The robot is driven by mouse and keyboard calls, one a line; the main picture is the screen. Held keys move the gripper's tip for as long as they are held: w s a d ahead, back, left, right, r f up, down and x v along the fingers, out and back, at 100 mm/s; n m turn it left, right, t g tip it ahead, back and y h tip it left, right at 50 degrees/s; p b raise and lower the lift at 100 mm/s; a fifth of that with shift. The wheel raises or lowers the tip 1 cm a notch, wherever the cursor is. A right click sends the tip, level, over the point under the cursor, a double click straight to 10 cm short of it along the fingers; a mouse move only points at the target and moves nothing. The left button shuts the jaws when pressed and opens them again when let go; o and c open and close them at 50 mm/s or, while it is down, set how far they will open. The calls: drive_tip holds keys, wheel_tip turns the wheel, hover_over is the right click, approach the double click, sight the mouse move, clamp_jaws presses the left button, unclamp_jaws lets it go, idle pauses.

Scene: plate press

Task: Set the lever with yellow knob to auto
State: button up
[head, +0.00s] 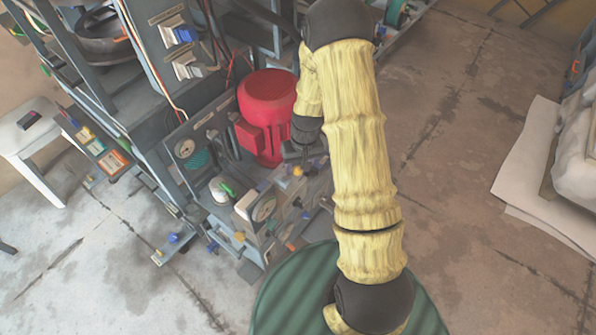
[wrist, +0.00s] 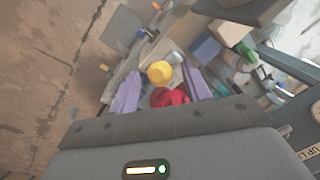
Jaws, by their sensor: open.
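The yellow knob (head: 298,171) of the lever is on the press, below the red motor, in the head view. It shows as a round yellow ball (wrist: 159,72) in the wrist view, between the two purple fingers as pictured. My gripper (wrist: 160,84) is open, with one finger on each side of the knob. I cannot tell whether either finger touches it. In the head view my gripper (head: 304,153) is just above the knob, and the lever's shaft and its auto marking are not readable.
A red knob (wrist: 170,97) lies close to the yellow one, also between the fingers as pictured. The red motor (head: 266,105) stands just left of my gripper.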

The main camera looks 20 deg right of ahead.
drive_tip(key=shift+a+f, duration=0.15)
drive_tip(key=shift+f, duration=1)
drive_tip(key=shift+c, duration=0.2)
clamp_jaws()
